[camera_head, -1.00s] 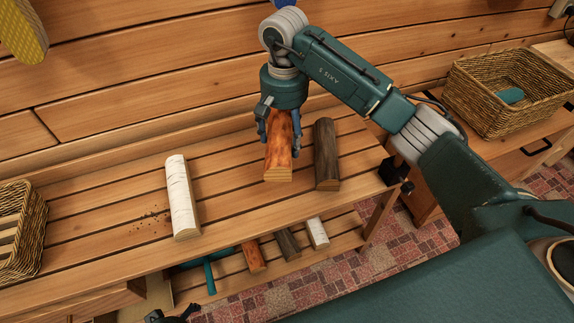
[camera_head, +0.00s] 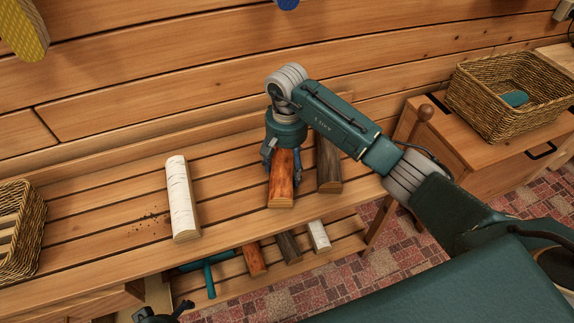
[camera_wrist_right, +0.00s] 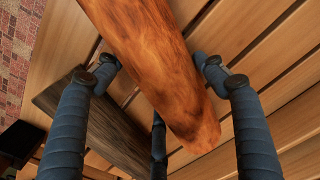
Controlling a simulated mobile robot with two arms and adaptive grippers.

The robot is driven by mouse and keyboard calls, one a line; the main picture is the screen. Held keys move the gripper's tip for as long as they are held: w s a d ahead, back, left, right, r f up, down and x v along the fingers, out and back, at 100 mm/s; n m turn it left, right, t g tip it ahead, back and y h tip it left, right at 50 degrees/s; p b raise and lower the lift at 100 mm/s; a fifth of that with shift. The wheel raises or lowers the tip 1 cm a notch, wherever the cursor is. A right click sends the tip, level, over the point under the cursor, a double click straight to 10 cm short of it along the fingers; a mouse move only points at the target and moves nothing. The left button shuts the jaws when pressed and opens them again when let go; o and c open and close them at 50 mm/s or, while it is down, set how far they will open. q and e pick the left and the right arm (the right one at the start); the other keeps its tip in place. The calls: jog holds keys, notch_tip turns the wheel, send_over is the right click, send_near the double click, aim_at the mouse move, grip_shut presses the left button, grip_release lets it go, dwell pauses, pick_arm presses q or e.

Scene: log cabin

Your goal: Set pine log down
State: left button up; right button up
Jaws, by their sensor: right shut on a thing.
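The pine log (camera_head: 282,185) is an orange-brown split log in the head view. My right gripper (camera_head: 282,165) is shut on it from above, over the slatted bench (camera_head: 110,205). The log is at or just above the slats; I cannot tell if it touches. In the right wrist view, the log (camera_wrist_right: 158,65) lies between the blue fingers of my gripper (camera_wrist_right: 160,100). A dark log (camera_head: 328,165) lies close to its right, and a white birch log (camera_head: 183,200) lies farther left.
A lower shelf holds small orange (camera_head: 254,261), dark (camera_head: 289,247) and white (camera_head: 318,236) logs, and a teal tool (camera_head: 209,277). A wicker basket (camera_head: 22,240) stands at the bench's left. Another basket (camera_head: 480,115) sits on a cabinet at right. Dark crumbs lie left of the birch log.

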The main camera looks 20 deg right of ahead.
aim_at(287, 160)
pick_arm(q)
jog(key=shift+r, duration=0.25)
pick_arm(e)
jog(key=o, duration=1.5)
jog(key=shift+f, duration=0.1)
pick_arm(q)
jog(key=shift+r, duration=0.15)
pick_arm(e)
jog(key=shift+o, duration=0.2)
pick_arm(q)
jog(key=f, duration=0.2)
jog(key=f+p, duration=0.1)
jog(key=f, duration=0.2)
jog(key=shift+s+f, duration=0.35)
pick_arm(e)
notch_tip(287, 160, up, 12)
jog(key=shift+r, duration=0.15)
